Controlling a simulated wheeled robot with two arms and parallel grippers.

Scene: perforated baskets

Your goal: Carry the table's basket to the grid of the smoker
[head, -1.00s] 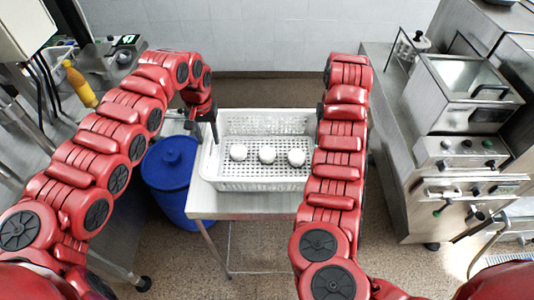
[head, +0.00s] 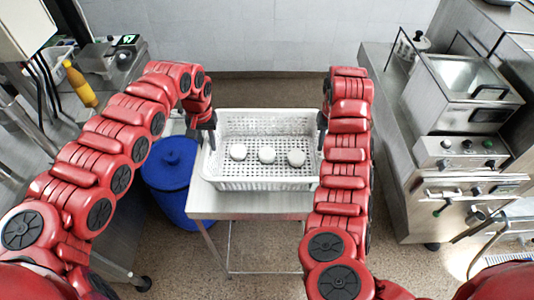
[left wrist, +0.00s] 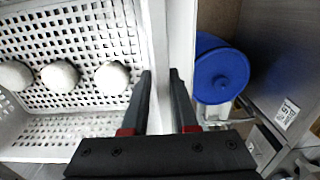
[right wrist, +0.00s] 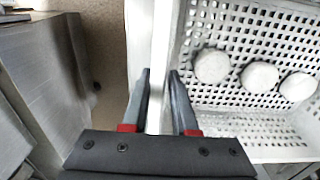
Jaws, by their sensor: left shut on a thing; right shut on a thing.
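The white perforated basket (head: 262,184) stands upright on a small metal table (head: 270,205) in the head view, with three round white pieces (head: 267,154) in a row inside. My left gripper (head: 207,138) is shut on its left wall; in the left wrist view, the fingers (left wrist: 160,78) straddle the wall (left wrist: 158,40). My right gripper (head: 322,128) is shut on its right wall; in the right wrist view, the fingers (right wrist: 158,78) straddle the wall (right wrist: 162,40). My right arm covers part of the right side. I cannot make out the smoker's grid.
A blue lidded bin (head: 170,175) stands left of the table. A steel counter with an appliance (head: 462,95) runs along the right. A yellow bottle (head: 80,84) is on the left counter. Bare floor (head: 400,265) shows between the table and the right counter.

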